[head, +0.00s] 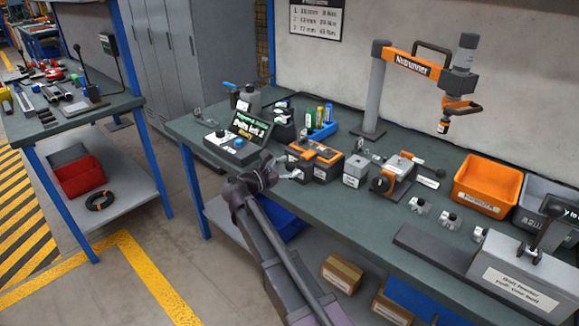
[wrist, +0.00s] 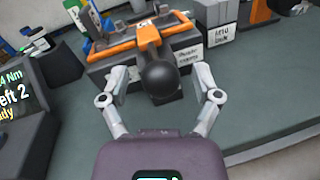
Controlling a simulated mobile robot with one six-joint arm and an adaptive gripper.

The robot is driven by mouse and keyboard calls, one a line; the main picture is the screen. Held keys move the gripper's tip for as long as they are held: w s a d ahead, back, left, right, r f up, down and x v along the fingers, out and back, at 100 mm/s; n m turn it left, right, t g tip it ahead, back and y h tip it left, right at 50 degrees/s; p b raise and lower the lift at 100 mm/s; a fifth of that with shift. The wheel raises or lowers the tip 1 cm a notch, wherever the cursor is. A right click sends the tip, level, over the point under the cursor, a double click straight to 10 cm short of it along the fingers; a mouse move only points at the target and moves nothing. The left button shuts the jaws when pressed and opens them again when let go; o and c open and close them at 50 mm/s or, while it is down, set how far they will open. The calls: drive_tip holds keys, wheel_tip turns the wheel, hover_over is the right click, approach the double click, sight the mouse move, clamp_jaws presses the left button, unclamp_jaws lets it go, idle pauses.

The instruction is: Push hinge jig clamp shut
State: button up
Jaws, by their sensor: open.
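The hinge jig (head: 315,158) looks like the dark block with orange parts near the bench's front edge; its label is too blurred to read surely. In the wrist view the jig (wrist: 186,51) lies straight ahead, with an orange bar across its top. A lever with a large black ball knob (wrist: 160,76) points toward me from it and looks raised; its exact angle is unclear. My gripper (wrist: 160,90) is open and empty, one finger on each side of the knob. Contact cannot be told. In the head view my gripper (head: 290,175) is just in front of the jig.
A small labelled grey box (head: 356,170) stands right of the jig, then another orange and grey fixture (head: 395,176). A display box (head: 237,143) stands to the left. A blue holder with bottles (head: 322,128) is behind. The bench front is clear near my gripper.

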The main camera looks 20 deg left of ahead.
sight(297, 162)
drive_tip(key=shift+w+d, duration=0.1)
drive_tip(key=shift+w, duration=0.05)
clamp_jaws()
drive_tip(key=shift+a+x, duration=0.25)
drive_tip(key=shift+x, duration=1.1)
drive_tip(key=shift+w, duration=0.25)
unclamp_jaws()
drive_tip(key=shift+s, duration=0.15)
drive_tip(key=v, duration=1.2)
